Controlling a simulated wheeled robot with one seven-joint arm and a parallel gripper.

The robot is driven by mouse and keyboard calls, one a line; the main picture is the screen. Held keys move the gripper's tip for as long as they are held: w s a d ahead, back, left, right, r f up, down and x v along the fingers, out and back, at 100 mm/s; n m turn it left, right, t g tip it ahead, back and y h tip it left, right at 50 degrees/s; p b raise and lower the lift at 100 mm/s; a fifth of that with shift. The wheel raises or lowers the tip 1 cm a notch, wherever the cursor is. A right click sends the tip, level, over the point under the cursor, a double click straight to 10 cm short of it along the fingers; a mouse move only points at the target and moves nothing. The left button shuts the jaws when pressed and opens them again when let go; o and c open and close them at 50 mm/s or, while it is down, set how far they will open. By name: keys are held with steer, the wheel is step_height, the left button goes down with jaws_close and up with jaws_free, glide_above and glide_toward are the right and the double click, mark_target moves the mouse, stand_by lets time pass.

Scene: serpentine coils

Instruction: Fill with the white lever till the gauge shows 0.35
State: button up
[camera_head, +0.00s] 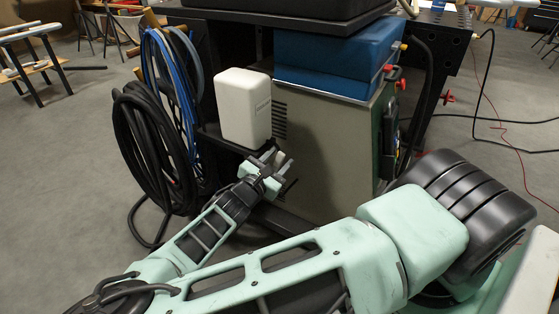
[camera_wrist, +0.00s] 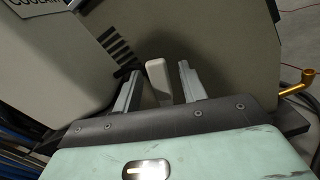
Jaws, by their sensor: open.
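The white lever (camera_wrist: 158,79) shows in the wrist view as a short, pale, rounded bar between my two fingers. My gripper (camera_wrist: 161,84) is open, with one finger on each side of the lever. A gap shows on both sides, wider on the right. In the head view my gripper (camera_head: 272,168) is low in front of the machine, just below the white tank (camera_head: 243,108). I cannot make out the lever clearly there. No readable gauge shows in either view.
The white tank also fills the upper left of the wrist view (camera_wrist: 50,60), close to the left finger. The grey cabinet (camera_head: 325,150) stands behind my gripper. Black hoses (camera_head: 150,140) hang at left. A brass-coloured handle (camera_wrist: 299,87) is at right.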

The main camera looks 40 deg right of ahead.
steer(key=shift+w+d, duration=0.2)
steer(key=shift+d, duration=0.25)
jaws_close()
